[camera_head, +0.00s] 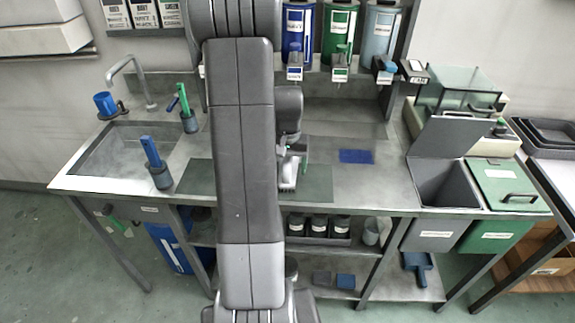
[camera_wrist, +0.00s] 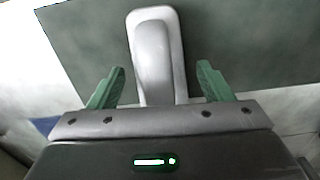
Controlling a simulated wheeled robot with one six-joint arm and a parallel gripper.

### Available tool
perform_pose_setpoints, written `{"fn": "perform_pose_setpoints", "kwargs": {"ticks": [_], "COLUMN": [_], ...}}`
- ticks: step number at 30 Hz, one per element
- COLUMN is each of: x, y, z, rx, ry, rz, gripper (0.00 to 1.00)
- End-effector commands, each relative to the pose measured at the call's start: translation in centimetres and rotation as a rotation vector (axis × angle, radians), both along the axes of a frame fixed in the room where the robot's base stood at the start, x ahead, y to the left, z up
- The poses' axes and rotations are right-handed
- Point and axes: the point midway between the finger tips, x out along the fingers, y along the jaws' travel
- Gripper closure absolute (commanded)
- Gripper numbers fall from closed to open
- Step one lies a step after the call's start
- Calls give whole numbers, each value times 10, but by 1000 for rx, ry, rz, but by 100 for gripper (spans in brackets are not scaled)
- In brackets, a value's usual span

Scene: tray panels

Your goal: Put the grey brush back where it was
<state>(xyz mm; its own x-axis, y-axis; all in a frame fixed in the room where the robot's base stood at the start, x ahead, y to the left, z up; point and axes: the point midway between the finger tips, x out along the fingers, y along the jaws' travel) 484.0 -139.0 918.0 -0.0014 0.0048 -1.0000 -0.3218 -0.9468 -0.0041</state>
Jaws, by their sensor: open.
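The grey brush (camera_head: 288,178) is partly seen in the head view, lying on or just above the dark mat (camera_head: 318,185) at the bench's front edge; my arm hides part of it. In the wrist view the pale grey brush (camera_wrist: 156,50) points away from me, its near end between the two green fingers. My gripper (camera_wrist: 160,85) is open, with a gap visible on each side of the brush. In the head view my gripper (camera_head: 298,153) is mostly hidden behind my arm. Whether the brush touches the mat cannot be told.
A blue-handled brush (camera_head: 152,157) and a green-handled one (camera_head: 186,112) stand in grey cups near the sink (camera_head: 110,172). A blue pad (camera_head: 356,156) lies right of the mat. Dispensers (camera_head: 338,35) hang behind; bins (camera_head: 505,185) stand at right.

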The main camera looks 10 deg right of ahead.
Motion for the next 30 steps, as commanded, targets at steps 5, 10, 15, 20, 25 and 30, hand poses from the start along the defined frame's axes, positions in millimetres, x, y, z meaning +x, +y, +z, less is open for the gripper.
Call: {"fn": "perform_pose_setpoints", "kwargs": {"ticks": [5, 10, 15, 20, 25, 30], "x": [1, 1, 1, 1, 0, 0], "y": [0, 0, -1, -1, -1, -1], "z": [27, 65, 98, 116, 121, 121], "rx": [-1, -1, -1, -1, 0, 0], "ry": [-6, -6, -5, -3, -1, -1], "rz": [0, 0, 0, 0, 0, 0], "gripper": [27, 27, 27, 27, 27, 27]}}
